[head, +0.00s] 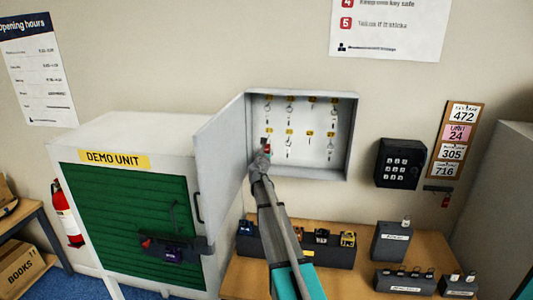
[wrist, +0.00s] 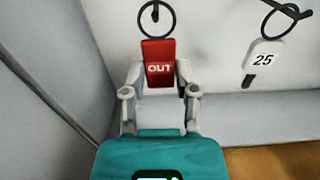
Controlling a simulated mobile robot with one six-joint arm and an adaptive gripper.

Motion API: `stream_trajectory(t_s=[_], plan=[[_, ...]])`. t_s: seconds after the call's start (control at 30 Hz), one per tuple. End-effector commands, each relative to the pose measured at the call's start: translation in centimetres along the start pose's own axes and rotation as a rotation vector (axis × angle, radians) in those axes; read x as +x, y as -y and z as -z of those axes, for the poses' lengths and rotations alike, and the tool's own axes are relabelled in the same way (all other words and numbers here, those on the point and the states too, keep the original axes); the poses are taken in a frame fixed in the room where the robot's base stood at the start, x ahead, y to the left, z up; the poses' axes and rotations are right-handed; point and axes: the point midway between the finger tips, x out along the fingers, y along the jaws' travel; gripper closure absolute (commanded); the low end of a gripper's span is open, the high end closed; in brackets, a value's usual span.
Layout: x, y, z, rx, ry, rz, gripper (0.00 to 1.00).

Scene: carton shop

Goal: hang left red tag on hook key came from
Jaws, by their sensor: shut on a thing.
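My gripper (head: 262,157) is shut on a red tag (wrist: 159,62) marked OUT, inside the open key cabinet (head: 352,140). The tag is upright in the wrist view, with its black ring (wrist: 155,19) above it near the cabinet's back panel. I cannot tell whether the ring is around a hook or only in front of one. In the head view the tag (head: 267,148) is a small red patch at the lower left of the cabinet, partly hidden by my gripper. A second red tag (head: 446,201) hangs at the right, below the number board.
A key with tag 25 (wrist: 263,60) hangs on a dark hook right of the held tag. Several other keys hang in the cabinet. Its open door (head: 220,140) stands close on the left. A black keypad box (head: 401,163) is on the wall. Dark holders (head: 391,246) stand on the table below.

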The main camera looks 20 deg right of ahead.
Motion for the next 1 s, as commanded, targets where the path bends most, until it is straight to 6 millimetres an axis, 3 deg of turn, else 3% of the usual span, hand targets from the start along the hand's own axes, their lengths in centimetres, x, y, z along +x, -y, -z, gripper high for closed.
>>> stream_trajectory(t_s=[0.03, 0.23, 0.73, 1.0], plan=[[0.0, 0.0, 0.0, 0.0, 0.0, 0.0, 0.56], [0.0, 0.0, 0.0, 0.0, 0.0, 0.0, 0.22], [-0.4, -0.1, 0.0, 0.0, 0.0, -0.001, 0.22], [-3.0, 0.0, 0.0, 0.0, 0.0, -0.001, 0.22]])
